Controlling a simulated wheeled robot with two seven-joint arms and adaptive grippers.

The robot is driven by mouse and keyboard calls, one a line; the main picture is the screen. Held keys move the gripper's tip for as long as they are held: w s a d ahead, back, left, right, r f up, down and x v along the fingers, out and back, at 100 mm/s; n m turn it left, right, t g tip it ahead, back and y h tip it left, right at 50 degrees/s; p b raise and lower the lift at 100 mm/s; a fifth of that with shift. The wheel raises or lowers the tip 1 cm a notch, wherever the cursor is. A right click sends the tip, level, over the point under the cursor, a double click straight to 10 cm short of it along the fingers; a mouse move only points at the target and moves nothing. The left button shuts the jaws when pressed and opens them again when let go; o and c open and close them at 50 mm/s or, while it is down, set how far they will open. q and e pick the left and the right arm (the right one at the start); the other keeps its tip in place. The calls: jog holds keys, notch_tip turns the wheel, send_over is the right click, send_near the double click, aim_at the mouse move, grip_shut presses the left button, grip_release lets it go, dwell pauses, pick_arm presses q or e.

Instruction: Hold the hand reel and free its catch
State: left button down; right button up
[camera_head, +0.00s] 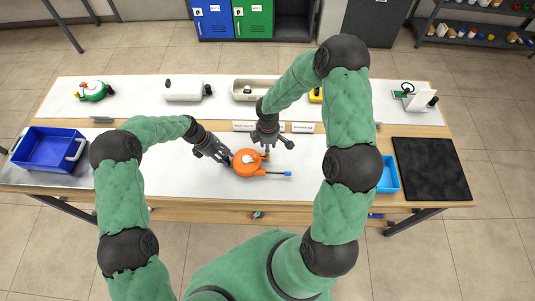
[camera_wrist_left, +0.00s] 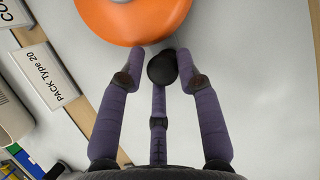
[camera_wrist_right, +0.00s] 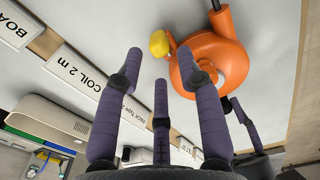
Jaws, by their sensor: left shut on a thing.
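The orange hand reel (camera_head: 247,162) lies on the white bench top, with an arm ending in a blue tip (camera_head: 287,174) pointing right. My left gripper (camera_head: 229,158) is at its left side, shut on its dark round-ended grip (camera_wrist_left: 162,68); the orange body (camera_wrist_left: 133,18) lies just beyond the fingers. My right gripper (camera_head: 266,147) is open and empty, close above the reel's far right side. In the right wrist view a yellow piece (camera_wrist_right: 159,43), seemingly the catch, sticks out from the reel (camera_wrist_right: 225,55) just ahead of the fingers, apart from them.
A blue crate (camera_head: 18,150) stands at the left and a small blue tray (camera_head: 394,177) at the right, beside a black mat (camera_head: 432,168). Label plates (camera_wrist_right: 90,82) edge the raised back shelf.

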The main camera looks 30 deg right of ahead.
jog(key=shift+f, duration=2.05)
grip_shut()
